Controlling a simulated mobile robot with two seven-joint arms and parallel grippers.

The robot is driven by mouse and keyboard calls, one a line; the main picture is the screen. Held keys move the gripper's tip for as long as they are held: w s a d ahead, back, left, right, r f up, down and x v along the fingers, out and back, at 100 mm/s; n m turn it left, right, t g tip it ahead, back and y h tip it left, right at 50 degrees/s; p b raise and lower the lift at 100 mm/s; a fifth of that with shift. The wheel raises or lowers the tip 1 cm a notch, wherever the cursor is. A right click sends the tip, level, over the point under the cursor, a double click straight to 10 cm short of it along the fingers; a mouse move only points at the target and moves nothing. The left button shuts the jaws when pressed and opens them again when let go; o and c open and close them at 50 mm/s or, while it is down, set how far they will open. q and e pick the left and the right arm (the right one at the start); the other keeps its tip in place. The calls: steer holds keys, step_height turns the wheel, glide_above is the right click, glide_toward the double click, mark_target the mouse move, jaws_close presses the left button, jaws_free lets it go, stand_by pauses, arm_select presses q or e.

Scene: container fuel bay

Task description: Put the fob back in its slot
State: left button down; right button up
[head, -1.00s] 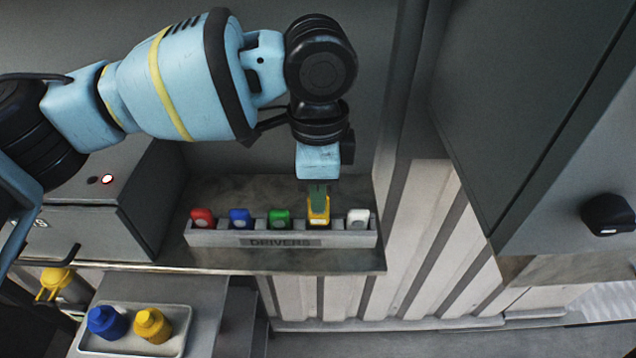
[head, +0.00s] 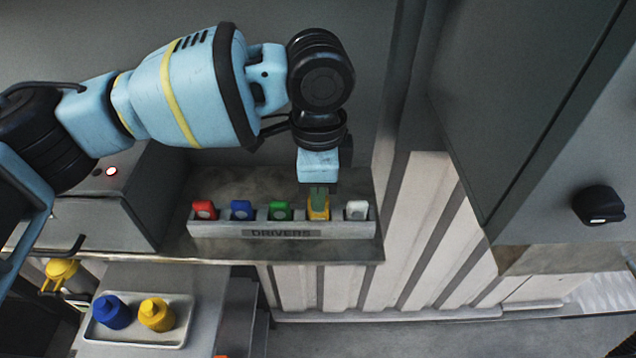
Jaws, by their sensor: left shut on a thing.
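The yellow fob (head: 318,210) is at the fourth slot from the left of the grey rack marked DRIVERS (head: 281,232), between the green and the white fobs. It looks upright and low in the slot, but I cannot tell if it is fully seated. My left gripper (head: 318,198) comes down from above and is shut on the yellow fob, covering its upper part. My right gripper is not in view.
Red (head: 204,210), blue (head: 241,210), green (head: 279,211) and white (head: 356,209) fobs stand in the rack's other slots. A grey cabinet (head: 540,120) stands at right.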

arm_select(q)
steer(key=shift+f, duration=0.1)
stand_by(0.3)
steer(key=shift+f, duration=0.35)
steer(key=c, duration=1.3)
jaws_free()
steer(key=shift+c, duration=0.2)
